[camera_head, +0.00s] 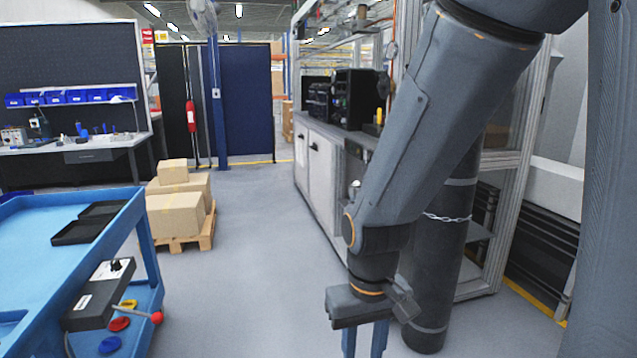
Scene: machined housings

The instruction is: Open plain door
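My gripper (364,342) hangs down at the bottom centre, below my arm. Its two blue-grey fingers are apart with nothing visible between them; their tips reach the frame's lower edge. White cabinet doors (322,172) line the front of a long counter beyond my gripper. They look shut, and a dark handle (314,147) shows near the top of one. My arm hides the nearer part of this cabinet front. I cannot tell which door is the plain one. My gripper is well apart from the visible doors.
A blue cart (140,225) with black trays and a control box stands at left. Cartons on a pallet (190,242) stand behind it. A dark gas cylinder (437,265) with a chain stands close to my arm at right. The grey floor between cart and cabinet is clear.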

